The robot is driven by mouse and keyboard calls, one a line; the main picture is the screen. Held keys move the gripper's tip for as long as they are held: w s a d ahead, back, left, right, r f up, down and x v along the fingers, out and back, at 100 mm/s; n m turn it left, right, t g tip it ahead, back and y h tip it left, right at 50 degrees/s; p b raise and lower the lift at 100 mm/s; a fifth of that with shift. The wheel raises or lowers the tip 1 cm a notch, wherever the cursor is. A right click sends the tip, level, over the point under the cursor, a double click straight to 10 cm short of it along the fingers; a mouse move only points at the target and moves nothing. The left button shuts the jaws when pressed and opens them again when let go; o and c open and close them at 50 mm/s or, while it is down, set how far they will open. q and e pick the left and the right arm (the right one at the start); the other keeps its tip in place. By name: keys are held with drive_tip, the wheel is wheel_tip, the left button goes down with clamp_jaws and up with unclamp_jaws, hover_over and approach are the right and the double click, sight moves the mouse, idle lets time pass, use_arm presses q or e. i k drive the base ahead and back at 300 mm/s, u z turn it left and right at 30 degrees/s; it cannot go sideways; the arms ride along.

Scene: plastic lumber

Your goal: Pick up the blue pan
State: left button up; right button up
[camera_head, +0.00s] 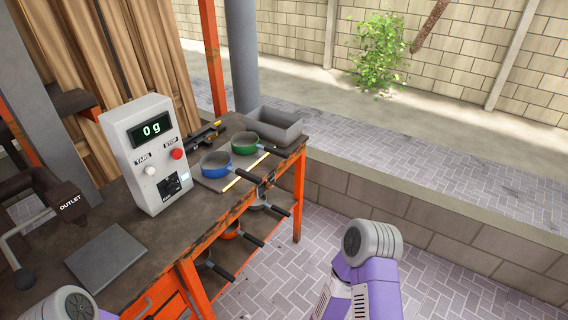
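The blue pan (214,162) sits on a pale board on the workbench top, right of the scale. Its dark handle points toward the bench's front right edge. A green pan (244,142) sits just behind and to the right of it, its handle pointing the same way. Purple and grey links of my arms show at the bottom left and bottom right. Neither gripper shows in the view, and nothing of mine touches the blue pan.
A white scale display (146,150) reading "0 g" stands left of the pans, with a flat grey plate (104,256) in front. A grey tray (273,124) stands behind the green pan. More pans, one orange (231,232), are on the lower shelf. Paved floor lies open at right.

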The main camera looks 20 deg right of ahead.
sight(214, 164)
drive_tip(key=z, duration=0.1)
drive_tip(key=k, duration=0.3)
drive_tip(key=z, duration=1.35)
drive_tip(key=i, duration=1.05)
drive_tip(key=u, duration=0.2)
